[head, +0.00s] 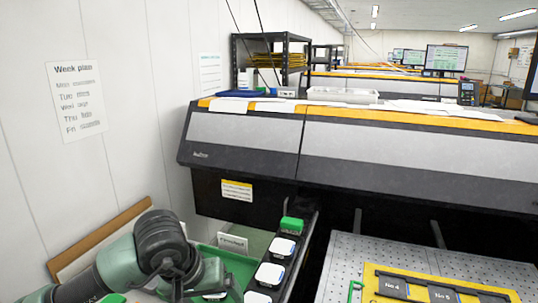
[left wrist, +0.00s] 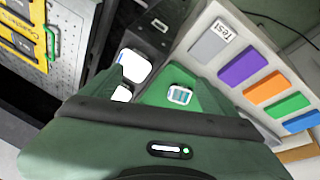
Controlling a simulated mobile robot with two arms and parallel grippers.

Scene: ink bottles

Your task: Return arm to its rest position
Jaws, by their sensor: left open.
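My left arm (head: 165,245) comes in at the lower left of the head view, low beside the wall. In the left wrist view my left gripper (left wrist: 157,75) is open, its green fingers spread apart, and I see nothing held between them. Beyond the fingers is a green tray (left wrist: 152,92) with a small white-and-teal item (left wrist: 180,95) on it. White-topped ink bottles stand in a dark rail (head: 305,240), among them one bottle (head: 270,274) and a green-topped one (head: 291,225). My right gripper is not in view.
A large grey-and-black printer (head: 240,135) stands behind the rail. A perforated metal table (head: 345,255) with a yellow numbered tray (head: 380,268) is at the right. In the wrist view, purple (left wrist: 243,66), orange, green and blue pads line a light strip beside the green tray.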

